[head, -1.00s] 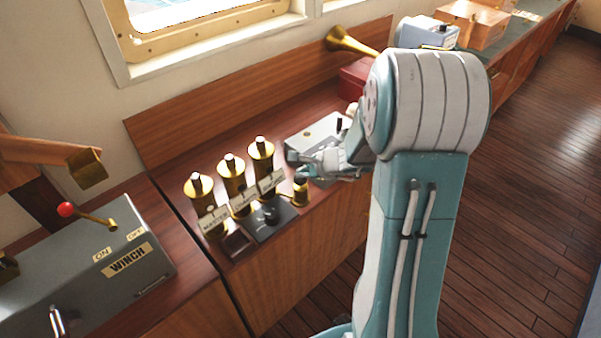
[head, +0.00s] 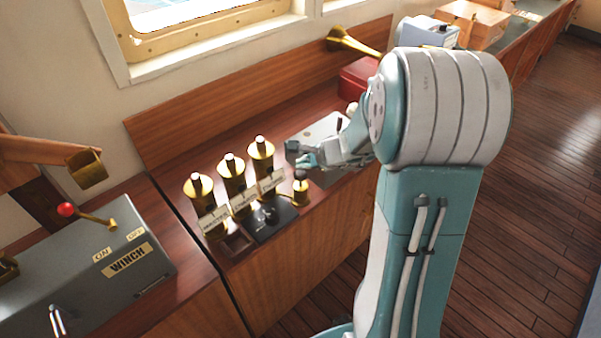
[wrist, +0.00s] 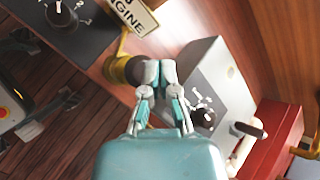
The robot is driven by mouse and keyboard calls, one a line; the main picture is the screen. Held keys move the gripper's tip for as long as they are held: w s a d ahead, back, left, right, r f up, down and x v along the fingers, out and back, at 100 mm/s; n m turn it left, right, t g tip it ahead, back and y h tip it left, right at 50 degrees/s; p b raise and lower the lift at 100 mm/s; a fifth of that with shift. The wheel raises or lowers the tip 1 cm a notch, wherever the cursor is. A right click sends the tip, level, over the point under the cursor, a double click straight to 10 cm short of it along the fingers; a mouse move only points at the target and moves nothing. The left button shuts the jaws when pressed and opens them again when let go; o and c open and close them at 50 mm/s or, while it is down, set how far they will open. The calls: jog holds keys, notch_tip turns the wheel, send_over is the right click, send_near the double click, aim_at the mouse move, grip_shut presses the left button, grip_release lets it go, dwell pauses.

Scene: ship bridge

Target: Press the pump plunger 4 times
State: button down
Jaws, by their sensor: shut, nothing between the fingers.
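A small brass pump (head: 300,193) stands at the front edge of the wooden counter, and its dark plunger knob (head: 300,175) shows on top. My gripper (head: 297,152) is shut and empty, just above and behind the knob in the head view, apparently clear of it. In the wrist view the closed fingertips (wrist: 159,72) overlap the brass pump (wrist: 121,69), which is partly hidden behind them. I cannot tell the exact gap between fingertips and knob.
Several labelled brass cylinders (head: 231,181) stand left of the pump, with a black dial panel (head: 268,217) in front. A grey box (head: 325,131) stands behind my gripper, with a red box (head: 359,78) beyond. The grey winch box (head: 95,262) is at left.

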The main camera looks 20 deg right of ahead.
aim_at(303, 173)
jog(key=shift+r, duration=2.4)
jog(key=m, duration=0.2)
jog(key=r+m, duration=0.1)
jog(key=m, duration=0.2)
jog(key=shift+m, duration=0.3)
jog(key=r+m, duration=0.1)
jog(key=m, duration=0.8)
jog(key=r+m, duration=0.1)
jog(key=m, duration=0.3)
jog(key=shift+s+a+r+m+h, duration=0.1)
jog(key=shift+a+r+m+h, duration=0.1)
jog(key=shift+r+m+h, duration=0.15)
jog(key=shift+f, duration=0.15)
jog(key=shift+f, duration=4.35)
